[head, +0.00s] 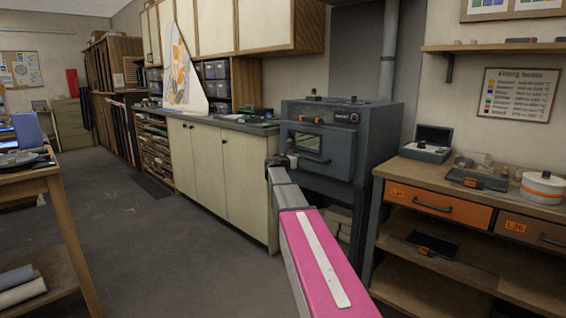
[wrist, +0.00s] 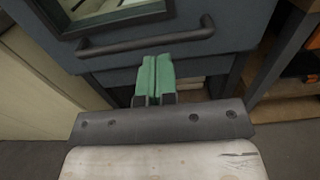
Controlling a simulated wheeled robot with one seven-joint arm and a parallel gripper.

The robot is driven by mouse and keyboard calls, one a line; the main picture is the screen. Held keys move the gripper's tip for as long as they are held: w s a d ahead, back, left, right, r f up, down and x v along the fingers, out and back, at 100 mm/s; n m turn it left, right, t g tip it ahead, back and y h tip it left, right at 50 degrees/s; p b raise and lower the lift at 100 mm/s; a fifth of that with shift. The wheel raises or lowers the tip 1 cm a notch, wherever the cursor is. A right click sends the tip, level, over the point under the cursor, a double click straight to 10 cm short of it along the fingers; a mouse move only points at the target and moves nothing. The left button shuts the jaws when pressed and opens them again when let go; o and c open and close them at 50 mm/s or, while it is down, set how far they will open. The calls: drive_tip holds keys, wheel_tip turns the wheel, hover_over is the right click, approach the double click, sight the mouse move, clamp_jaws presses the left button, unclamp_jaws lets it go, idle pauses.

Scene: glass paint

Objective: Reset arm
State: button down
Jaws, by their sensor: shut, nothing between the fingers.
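My arm (head: 312,262), with a pink and grey link, reaches forward from the bottom of the head view toward the dark kiln. My gripper (wrist: 156,62) shows in the wrist view with its green fingertips together and nothing between them. In the head view the end of the arm is near the kiln's front, and the fingertips are hard to make out there. The dark blue-grey kiln (head: 355,120) has its door shut, with a small window. In the wrist view the kiln door's bar handle (wrist: 140,40) lies just beyond my fingertips; I cannot tell whether they touch.
A wooden bench (head: 400,166) with an orange drawer (head: 437,206) stands right of the kiln. Cream cabinets (head: 205,170) line the wall to the left. A wooden table (head: 62,190) is at the left edge. The grey floor (head: 165,245) between is clear.

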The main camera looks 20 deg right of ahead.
drive_tip(key=s+a+f+m+g+y, duration=0.2)
drive_tip(key=s+a+f+m+y, duration=0.3)
drive_tip(key=s+f, duration=0.6)
drive_tip(key=s+a+f+m+g+y, duration=0.2)
drive_tip(key=s+a+f+m+g, duration=0.15)
drive_tip(key=s+f+m, duration=0.65)
drive_tip(key=s+a+f+m+g+y, duration=0.1)
drive_tip(key=s+a+f+m+y, duration=0.3)
drive_tip(key=s+a+f, duration=0.3)
drive_tip(key=s+a+f+m+g+y, duration=0.2)
drive_tip(key=s+a+f+m+y, duration=0.2)
drive_tip(key=s+a+f, duration=0.4)
drive_tip(key=s+a+m, duration=0.1)
drive_tip(key=s, duration=0.4)
drive_tip(key=shift+s+y, duration=0.3)
drive_tip(key=shift+s, duration=0.05)
